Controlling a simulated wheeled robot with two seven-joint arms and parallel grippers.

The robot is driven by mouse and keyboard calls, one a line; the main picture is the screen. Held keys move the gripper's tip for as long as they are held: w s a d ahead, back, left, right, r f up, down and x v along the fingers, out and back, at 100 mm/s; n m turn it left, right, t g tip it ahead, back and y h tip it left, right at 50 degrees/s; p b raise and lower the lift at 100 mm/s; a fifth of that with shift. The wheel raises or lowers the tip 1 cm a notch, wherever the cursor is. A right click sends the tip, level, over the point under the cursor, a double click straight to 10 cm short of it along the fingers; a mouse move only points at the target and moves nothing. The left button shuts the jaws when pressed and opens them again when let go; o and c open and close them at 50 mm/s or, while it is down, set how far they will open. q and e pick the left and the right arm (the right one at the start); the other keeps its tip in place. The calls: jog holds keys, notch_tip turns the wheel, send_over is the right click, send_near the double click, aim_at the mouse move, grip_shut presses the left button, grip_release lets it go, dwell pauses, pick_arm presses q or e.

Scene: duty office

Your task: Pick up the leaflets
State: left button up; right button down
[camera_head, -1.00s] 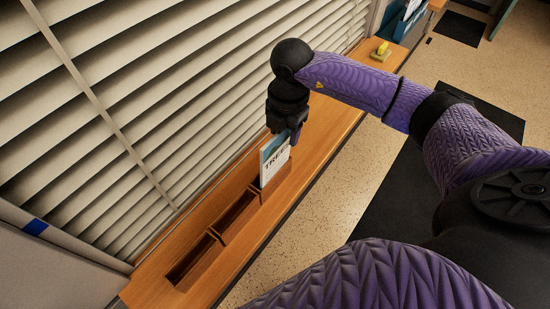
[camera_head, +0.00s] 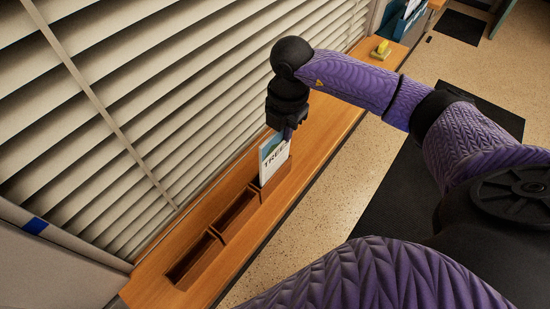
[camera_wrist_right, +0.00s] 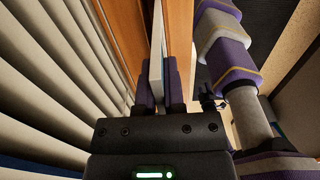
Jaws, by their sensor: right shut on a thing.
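The lower part of the leaflets is hidden in the compartment. My left gripper is not in view.
The wooden rack (camera_head: 218,236) has empty compartments nearer me. Window blinds (camera_head: 110,110) rise close along the left of the sill. A yellow object (camera_head: 381,50) stands farther along the sill, with a blue holder (camera_head: 408,22) beyond it. Speckled floor lies to the right.

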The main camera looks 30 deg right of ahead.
dwell(0.9)
notch_tip(320, 180, up, 10)
jog(key=shift+r+b, duration=0.1)
jog(key=shift+b, duration=0.25)
jog(key=shift+d, duration=0.1)
